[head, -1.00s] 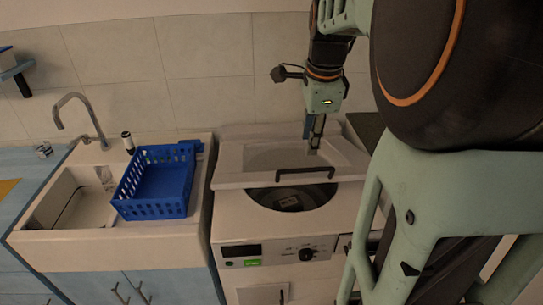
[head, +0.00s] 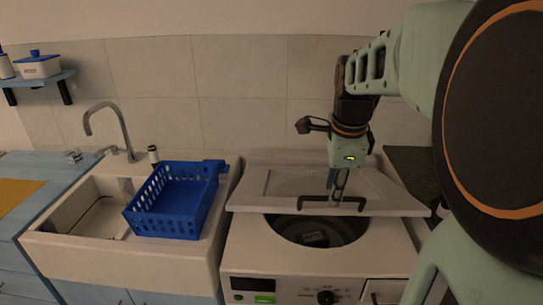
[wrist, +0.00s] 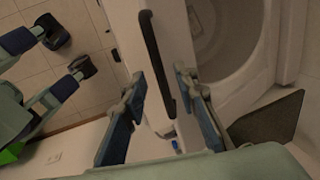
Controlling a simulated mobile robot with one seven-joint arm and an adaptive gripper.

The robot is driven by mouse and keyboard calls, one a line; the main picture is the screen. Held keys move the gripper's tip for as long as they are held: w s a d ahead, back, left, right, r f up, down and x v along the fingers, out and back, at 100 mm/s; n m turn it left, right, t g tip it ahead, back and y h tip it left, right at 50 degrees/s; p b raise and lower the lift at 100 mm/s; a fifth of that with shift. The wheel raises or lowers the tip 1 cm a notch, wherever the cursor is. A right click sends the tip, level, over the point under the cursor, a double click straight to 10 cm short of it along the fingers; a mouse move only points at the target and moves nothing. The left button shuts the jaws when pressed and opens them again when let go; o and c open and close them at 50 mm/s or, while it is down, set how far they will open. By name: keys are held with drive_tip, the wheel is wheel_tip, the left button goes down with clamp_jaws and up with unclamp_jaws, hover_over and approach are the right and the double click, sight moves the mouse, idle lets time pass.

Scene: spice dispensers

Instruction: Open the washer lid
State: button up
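The washer (head: 290,268) is a white top-loader with a dark drum opening (head: 290,230). Its lid (head: 390,203) is partly raised and tilted, with the drum visible below its front edge. A dark bar handle (head: 310,200) is on the lid's front edge. My gripper (head: 338,198) points down at the lid's front, by the handle. In the wrist view my gripper's fingers (wrist: 160,82) are spread apart, with the handle (wrist: 151,50) between them. I cannot tell whether a finger touches the handle or lid.
A sink (head: 70,240) with a tap (head: 122,125) stands left of the washer. A blue basket (head: 165,222) sits at the sink's right side. A tiled wall (head: 240,75) is close behind. A dark surface (head: 410,168) lies to the washer's right.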

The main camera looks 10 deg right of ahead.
drive_tip(key=shift+w+f, duration=0.15)
drive_tip(key=shift+f, duration=0.4)
clamp_jaws()
